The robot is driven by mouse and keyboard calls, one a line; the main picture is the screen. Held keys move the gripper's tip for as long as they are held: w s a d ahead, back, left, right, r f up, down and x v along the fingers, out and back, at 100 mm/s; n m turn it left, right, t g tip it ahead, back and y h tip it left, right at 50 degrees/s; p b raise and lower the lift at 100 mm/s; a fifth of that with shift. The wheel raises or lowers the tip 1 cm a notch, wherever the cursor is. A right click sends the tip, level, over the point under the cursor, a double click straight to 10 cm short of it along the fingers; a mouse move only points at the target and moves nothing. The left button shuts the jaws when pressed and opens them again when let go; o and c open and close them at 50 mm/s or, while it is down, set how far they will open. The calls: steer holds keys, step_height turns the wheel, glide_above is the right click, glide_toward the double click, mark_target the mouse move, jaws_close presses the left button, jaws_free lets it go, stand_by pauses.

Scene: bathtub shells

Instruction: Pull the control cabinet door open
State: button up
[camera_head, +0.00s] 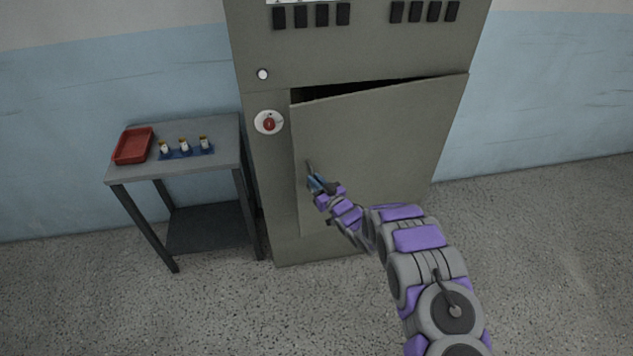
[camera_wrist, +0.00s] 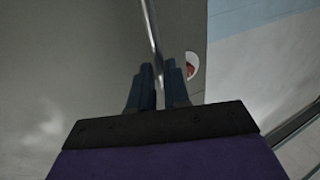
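The grey control cabinet (camera_head: 355,55) stands against the wall in the head view. Its door (camera_head: 385,140) is ajar: a dark wedge shows along the top, widest toward the left, and the right side meets the cabinet. A thin bar handle (camera_head: 309,166) is at the door's left edge; the handle (camera_wrist: 151,25) also shows in the wrist view. My gripper (camera_head: 316,182) is at this handle. In the wrist view my gripper's two dark fingers (camera_wrist: 158,75) are close together with the bar between them. The cabinet's inside is mostly hidden by the door.
A red knob (camera_head: 269,123) on a pale plate and a white button (camera_head: 263,74) are on the cabinet left of the door. A grey table (camera_head: 220,161) at left holds a red tray (camera_head: 133,146) and a blue rack (camera_head: 186,153) with small bottles. Floor at right is clear.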

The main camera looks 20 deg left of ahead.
steer(key=shift+a+f, duration=0.15)
steer(key=shift+a, duration=0.2)
jaws_close()
steer(key=shift+d, duration=0.3)
steer(key=shift+s+a, duration=0.1)
steer(key=shift+s+d, duration=0.35)
steer(key=shift+d, duration=0.1)
